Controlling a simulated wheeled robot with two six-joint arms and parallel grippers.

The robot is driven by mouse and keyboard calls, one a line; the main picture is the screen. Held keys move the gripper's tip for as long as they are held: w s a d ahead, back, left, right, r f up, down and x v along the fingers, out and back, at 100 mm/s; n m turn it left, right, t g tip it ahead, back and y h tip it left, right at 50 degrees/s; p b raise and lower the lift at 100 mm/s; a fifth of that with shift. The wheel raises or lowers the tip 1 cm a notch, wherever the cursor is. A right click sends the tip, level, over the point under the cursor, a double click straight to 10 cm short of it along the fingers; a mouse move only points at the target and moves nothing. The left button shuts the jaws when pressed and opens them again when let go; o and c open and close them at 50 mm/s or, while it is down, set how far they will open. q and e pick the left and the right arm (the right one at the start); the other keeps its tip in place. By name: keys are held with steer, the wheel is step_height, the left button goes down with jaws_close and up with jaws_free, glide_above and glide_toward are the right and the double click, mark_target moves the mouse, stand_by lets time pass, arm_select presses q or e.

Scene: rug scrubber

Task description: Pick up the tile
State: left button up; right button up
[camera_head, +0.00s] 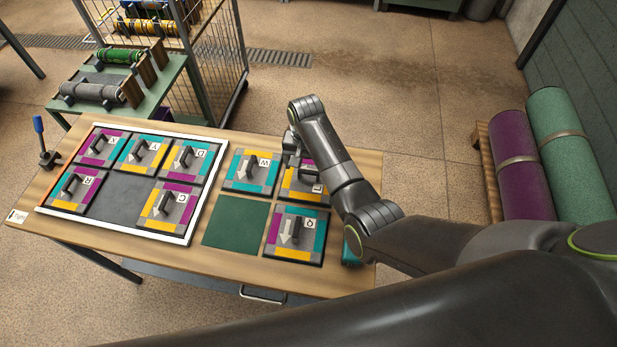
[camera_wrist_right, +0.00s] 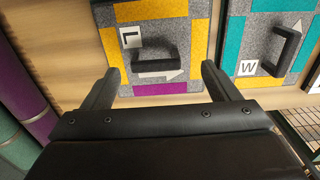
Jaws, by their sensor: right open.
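In the head view tile L (camera_head: 300,196) is partly hidden by my right arm. My right gripper (camera_head: 293,158) is open and empty above the tile's far part. In the wrist view its fingers (camera_wrist_right: 160,72) are apart, and the handle shows beyond and between the tips. My left gripper is not in view.
A white-framed board (camera_head: 188,232) on the wooden table (camera_head: 150,254) holds several lettered tiles and one bare dark slot (camera_head: 118,198). A blue-handled tool (camera_head: 39,128) stands at the left edge.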

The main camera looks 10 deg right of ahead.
mark_target(309, 171)
steer(key=shift+d+f, duration=0.15)
steer(key=shift+f, duration=0.9)
steer(key=shift+d+f, duration=0.15)
steer(key=shift+f, duration=0.85)
steer(key=c, duration=1.2)
steer(key=shift+c, duration=0.2)
steer(key=shift+r, duration=0.15)
